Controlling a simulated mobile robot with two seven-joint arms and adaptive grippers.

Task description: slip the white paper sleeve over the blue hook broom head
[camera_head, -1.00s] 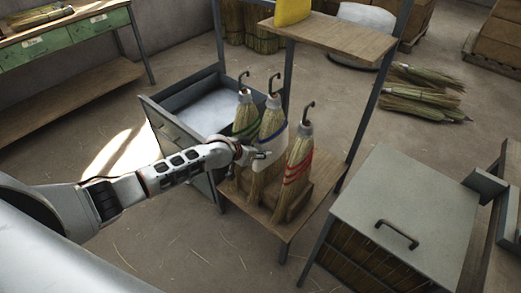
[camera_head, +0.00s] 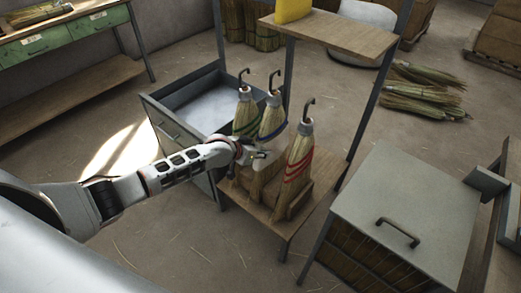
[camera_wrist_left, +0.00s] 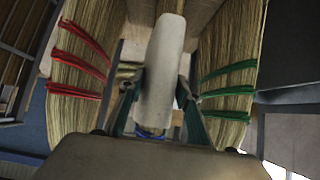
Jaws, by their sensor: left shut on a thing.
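The blue hook broom head (camera_head: 272,118) stands upright in the middle of a wooden rack, its dark hook on top. Its blue binding shows above my left gripper. The white paper sleeve (camera_wrist_left: 160,70) is low on this broom head, below the blue binding; whether it goes all the way round is hidden. My left gripper (camera_head: 262,155) reaches in from the left and is shut on the sleeve. In the left wrist view the gripper (camera_wrist_left: 158,92) has a finger on each side of the sleeve, and a bit of blue binding shows below it. My right gripper is not in view.
A green-banded broom head (camera_head: 246,115) stands close on the left and a red-banded one (camera_head: 298,160) close on the right, both hooked. A shelf (camera_head: 335,38) overhangs behind.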

